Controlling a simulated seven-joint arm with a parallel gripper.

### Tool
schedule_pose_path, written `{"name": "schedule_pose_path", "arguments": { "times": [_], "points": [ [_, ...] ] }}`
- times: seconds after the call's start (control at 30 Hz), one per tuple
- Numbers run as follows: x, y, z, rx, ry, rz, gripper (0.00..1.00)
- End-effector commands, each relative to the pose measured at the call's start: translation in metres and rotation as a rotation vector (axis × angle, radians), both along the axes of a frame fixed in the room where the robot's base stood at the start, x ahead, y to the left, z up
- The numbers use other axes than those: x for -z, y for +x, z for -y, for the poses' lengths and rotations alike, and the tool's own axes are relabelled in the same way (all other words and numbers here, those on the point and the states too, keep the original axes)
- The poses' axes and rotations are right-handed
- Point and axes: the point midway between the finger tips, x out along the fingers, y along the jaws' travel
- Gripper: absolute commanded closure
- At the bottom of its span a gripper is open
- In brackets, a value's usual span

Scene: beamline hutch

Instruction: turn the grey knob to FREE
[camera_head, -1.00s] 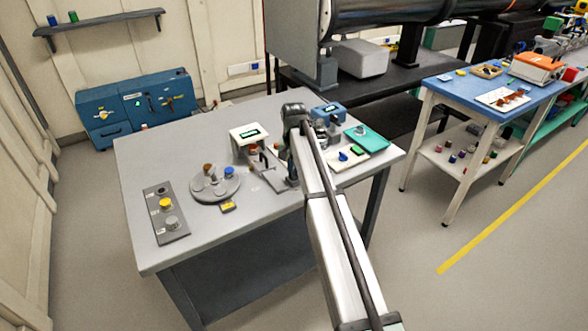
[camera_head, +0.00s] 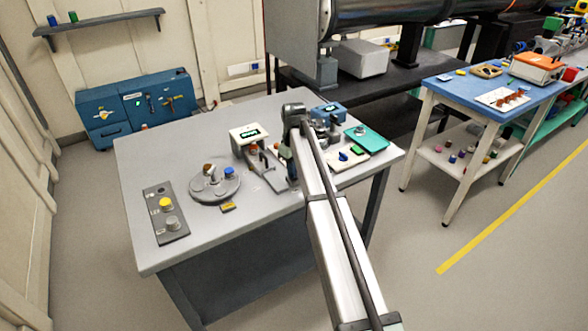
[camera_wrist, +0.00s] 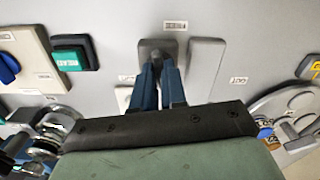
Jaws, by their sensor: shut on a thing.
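In the wrist view the two blue fingers of my gripper (camera_wrist: 160,88) are closed together on a small grey knob (camera_wrist: 152,47). The knob stands against a grey plate, and the fingers hide its lower part. Small white labels lie around it, one above (camera_wrist: 175,25) and one to the right (camera_wrist: 239,80); their print is too small to read, so I cannot tell the knob's setting. In the head view my gripper (camera_head: 291,170) is low over the grey table, largely hidden by my arm, and the knob cannot be made out.
In the head view a round grey disc (camera_head: 214,188), a small display box (camera_head: 249,133) and a teal tray (camera_head: 367,138) share the table (camera_head: 150,150).

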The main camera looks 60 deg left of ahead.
Motion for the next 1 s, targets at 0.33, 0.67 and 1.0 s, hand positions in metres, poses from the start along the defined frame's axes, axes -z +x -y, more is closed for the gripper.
{"name": "schedule_pose_path", "arguments": {
  "times": [0.33,0.67,1.0],
  "points": [
    [-0.0005,0.0000,-0.0003,-0.314,0.000,0.001,1.00],
    [-0.0004,0.0000,-0.0003,-0.522,0.000,0.001,1.00],
    [-0.0005,0.0001,-0.0004,-0.605,0.000,0.001,1.00]
  ]
}}
